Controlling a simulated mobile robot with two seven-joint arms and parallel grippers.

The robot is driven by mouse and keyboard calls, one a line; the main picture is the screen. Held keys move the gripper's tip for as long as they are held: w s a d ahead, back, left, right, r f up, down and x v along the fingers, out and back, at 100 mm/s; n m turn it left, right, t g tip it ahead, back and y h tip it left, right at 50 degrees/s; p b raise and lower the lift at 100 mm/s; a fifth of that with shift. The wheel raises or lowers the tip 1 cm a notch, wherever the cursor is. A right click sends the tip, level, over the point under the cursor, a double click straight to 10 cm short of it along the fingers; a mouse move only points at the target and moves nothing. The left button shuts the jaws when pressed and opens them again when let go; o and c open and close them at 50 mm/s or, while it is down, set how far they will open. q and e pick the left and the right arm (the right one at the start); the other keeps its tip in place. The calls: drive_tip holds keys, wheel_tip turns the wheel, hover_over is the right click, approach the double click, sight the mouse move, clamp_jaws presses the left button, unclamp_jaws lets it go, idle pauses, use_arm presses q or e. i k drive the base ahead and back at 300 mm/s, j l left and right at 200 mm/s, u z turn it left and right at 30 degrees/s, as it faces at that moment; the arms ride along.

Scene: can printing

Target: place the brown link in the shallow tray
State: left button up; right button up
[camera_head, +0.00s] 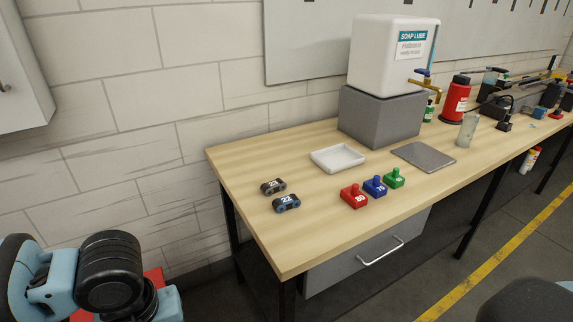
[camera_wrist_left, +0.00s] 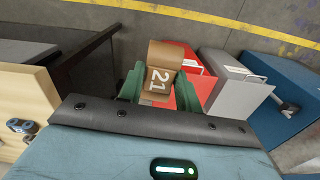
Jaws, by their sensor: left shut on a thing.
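The brown link (camera_wrist_left: 163,60), marked 21, is between the green fingers of my left gripper (camera_wrist_left: 160,84) in the left wrist view. The gripper is shut on it and holds it in the air, away from the tabletop. The shallow tray (camera_head: 338,158), white and rectangular, lies empty on the wooden table in the head view. In the head view my left arm is at the lower left, and its fingers and the brown link are not visible there. My right gripper is in neither view.
Two numbered links, one dark (camera_head: 273,186) and one blue (camera_head: 286,203), lie near the table's left edge (camera_head: 242,220). Red (camera_head: 353,196), blue (camera_head: 375,186) and green (camera_head: 394,178) stamps stand in front of the tray. A grey block (camera_head: 380,118) under a white dispenser stands behind it.

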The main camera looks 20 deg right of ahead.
sight(338, 160)
drive_tip(key=l, duration=0.75)
drive_tip(key=l+z, duration=0.1)
drive_tip(key=l, duration=0.65)
drive_tip(key=i+l+z, duration=0.1)
drive_tip(key=l, duration=0.65)
drive_tip(key=i+l, duration=0.1)
drive_tip(key=l, duration=0.65)
drive_tip(key=i+l+z, duration=0.1)
drive_tip(key=l, duration=0.65)
drive_tip(key=i, duration=1)
